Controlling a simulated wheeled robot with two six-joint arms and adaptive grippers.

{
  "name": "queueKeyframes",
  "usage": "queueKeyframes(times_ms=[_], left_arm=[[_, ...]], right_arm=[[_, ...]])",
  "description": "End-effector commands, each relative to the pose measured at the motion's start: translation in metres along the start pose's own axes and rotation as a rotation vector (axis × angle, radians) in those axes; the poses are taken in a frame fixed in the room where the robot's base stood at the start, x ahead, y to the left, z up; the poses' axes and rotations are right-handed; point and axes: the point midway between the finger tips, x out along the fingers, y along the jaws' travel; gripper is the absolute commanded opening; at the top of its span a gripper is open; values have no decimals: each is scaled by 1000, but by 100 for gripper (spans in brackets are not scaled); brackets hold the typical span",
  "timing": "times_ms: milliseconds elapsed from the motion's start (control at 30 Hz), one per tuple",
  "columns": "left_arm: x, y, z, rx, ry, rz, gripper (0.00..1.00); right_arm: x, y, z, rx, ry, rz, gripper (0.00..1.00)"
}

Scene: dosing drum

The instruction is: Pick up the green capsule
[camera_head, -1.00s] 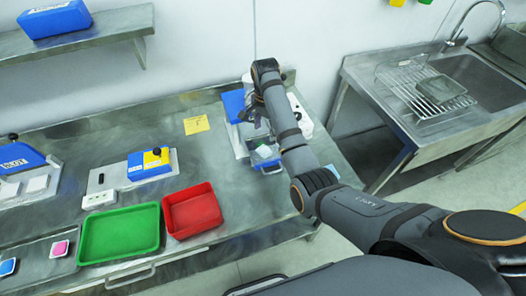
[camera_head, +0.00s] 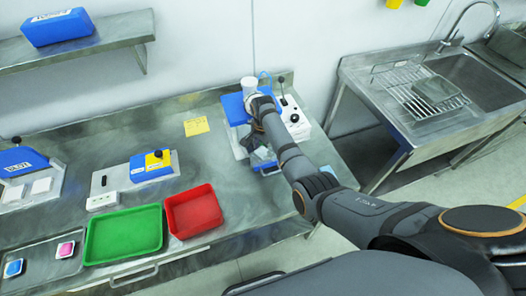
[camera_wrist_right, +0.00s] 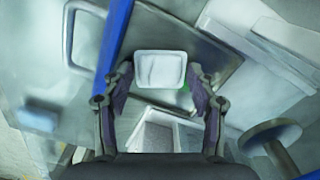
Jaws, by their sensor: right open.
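My right gripper (camera_head: 258,140) reaches down over the blue and white machine (camera_head: 235,108) at the right end of the bench. In the right wrist view its fingers (camera_wrist_right: 160,74) are spread, one on each side of a small white square piece (camera_wrist_right: 158,66). A little green shows at that piece's lower right edge, so it may be the green capsule; its body is mostly hidden. I cannot tell whether the fingers touch it. In the head view the arm and gripper largely cover this spot. My left gripper is not in view.
A green tray (camera_head: 124,235) and a red tray (camera_head: 194,211) stand at the bench's front. Blue (camera_head: 13,268) and pink (camera_head: 66,249) pieces lie at the left. A white cylinder (camera_head: 249,86) and a lever (camera_head: 282,88) rise close behind the gripper.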

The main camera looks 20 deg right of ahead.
Motion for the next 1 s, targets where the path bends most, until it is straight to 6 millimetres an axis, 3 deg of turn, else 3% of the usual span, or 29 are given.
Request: queueKeyframes(times_ms=[100, 233, 667, 867, 1000], left_arm=[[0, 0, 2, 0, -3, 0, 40], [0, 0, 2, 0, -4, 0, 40], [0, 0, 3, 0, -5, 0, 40], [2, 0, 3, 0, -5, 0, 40], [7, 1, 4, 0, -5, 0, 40]], right_arm=[[0, 0, 0, 0, 0, 0, 56], [0, 0, 0, 0, 0, 0, 39], [-3, 0, 0, 0, 0, -1, 36], [-28, -1, 0, 0, 2, -5, 36], [-63, -2, 0, -1, 2, -6, 36]])
